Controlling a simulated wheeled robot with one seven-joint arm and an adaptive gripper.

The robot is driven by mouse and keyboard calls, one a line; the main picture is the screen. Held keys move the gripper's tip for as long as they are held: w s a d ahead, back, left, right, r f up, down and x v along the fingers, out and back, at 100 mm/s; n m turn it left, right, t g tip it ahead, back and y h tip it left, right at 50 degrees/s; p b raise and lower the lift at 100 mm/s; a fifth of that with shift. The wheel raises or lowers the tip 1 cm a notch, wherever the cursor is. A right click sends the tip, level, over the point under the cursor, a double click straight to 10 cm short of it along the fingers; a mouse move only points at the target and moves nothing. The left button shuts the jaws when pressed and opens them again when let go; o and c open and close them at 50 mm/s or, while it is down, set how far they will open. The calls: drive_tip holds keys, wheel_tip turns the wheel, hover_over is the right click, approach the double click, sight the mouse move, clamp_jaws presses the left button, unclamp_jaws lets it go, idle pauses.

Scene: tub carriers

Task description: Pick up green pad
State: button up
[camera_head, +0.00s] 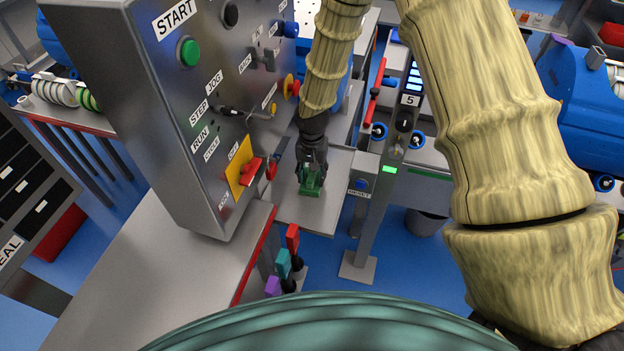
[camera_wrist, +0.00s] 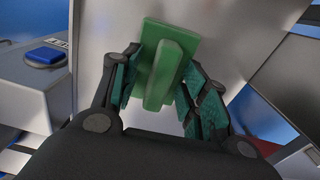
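The green pad (camera_wrist: 185,42) is a flat green plate with a raised ridge along its middle. It lies on a grey metal shelf (camera_head: 325,212), seen in the head view below my gripper, where the pad (camera_head: 311,188) is partly covered by the fingers. My gripper (camera_wrist: 160,72) is open, with one dark finger on each side of the pad's ridge. Gaps show between the fingers and the ridge. In the head view my gripper (camera_head: 312,170) points down at the pad. Whether the fingertips touch the plate's edges, I cannot tell.
A grey control panel (camera_head: 190,140) with buttons and levers stands close on the left. A post with a blue reset button (camera_head: 361,184) stands just right of the shelf. Coloured levers (camera_head: 284,263) rise in front. Blue tubs (camera_head: 580,105) are at the right.

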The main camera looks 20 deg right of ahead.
clamp_jaws()
drive_tip(key=shift+r+b, duration=1.45)
drive_tip(key=shift+r, duration=3.55)
